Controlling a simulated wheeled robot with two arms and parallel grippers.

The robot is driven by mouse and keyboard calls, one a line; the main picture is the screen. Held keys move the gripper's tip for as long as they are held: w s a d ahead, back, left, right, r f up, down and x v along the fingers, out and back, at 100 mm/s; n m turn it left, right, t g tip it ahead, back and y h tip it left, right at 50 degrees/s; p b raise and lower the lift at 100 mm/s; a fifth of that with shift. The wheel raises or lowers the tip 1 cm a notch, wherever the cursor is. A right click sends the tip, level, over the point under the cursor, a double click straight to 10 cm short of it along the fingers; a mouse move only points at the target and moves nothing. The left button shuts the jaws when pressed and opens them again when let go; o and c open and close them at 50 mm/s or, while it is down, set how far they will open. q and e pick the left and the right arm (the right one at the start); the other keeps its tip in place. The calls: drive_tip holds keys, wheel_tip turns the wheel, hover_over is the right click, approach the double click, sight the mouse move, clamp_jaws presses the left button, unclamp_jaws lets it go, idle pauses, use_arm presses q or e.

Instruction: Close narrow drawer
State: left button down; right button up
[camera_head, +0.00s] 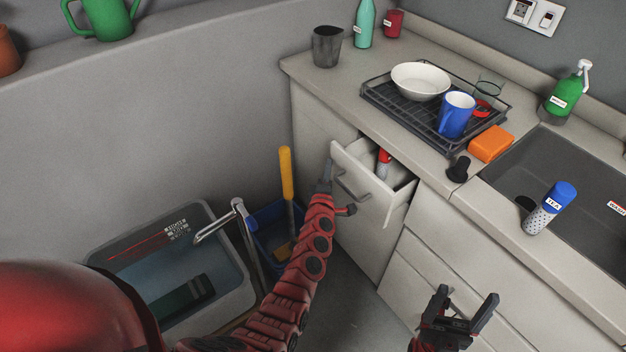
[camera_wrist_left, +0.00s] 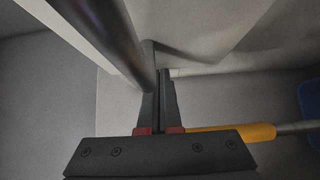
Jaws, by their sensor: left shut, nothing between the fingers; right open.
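The narrow drawer (camera_head: 375,193) under the counter stands pulled out, with a red-topped item (camera_head: 383,163) inside it. Its dark bar handle (camera_head: 350,186) is on the front. My left gripper (camera_head: 327,168) is shut and empty at the left end of the drawer front; I cannot tell whether it touches. In the left wrist view, my left gripper (camera_wrist_left: 160,75) has its fingers together close beside the dark handle bar (camera_wrist_left: 110,35). My right gripper (camera_head: 466,304) is open and empty, low in front of the wider drawers.
Wider drawers (camera_head: 470,255) to the right are shut. A blue bucket (camera_head: 262,232) with a yellow-handled tool (camera_head: 287,174) and a grey tub (camera_head: 225,250) stand left of my left arm. A dish rack (camera_head: 400,112) with bowl and mug stands on the counter.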

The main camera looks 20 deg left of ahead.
sight(354, 151)
use_arm(q)
drive_tip(key=w+d+b, duration=0.1)
drive_tip(key=w, duration=0.1)
drive_tip(key=w+d+b, duration=0.1)
drive_tip(key=w+d, duration=0.1)
drive_tip(key=w+d+b, duration=0.2)
drive_tip(key=w, duration=0.1)
drive_tip(key=shift+d+f, duration=0.1)
drive_tip(key=shift+d, duration=0.15)
drive_tip(key=shift+w+d, duration=0.25)
drive_tip(key=shift+w, duration=0.05)
drive_tip(key=shift+r, duration=0.35)
drive_tip(key=shift+d, duration=0.1)
drive_tip(key=shift+r, duration=0.1)
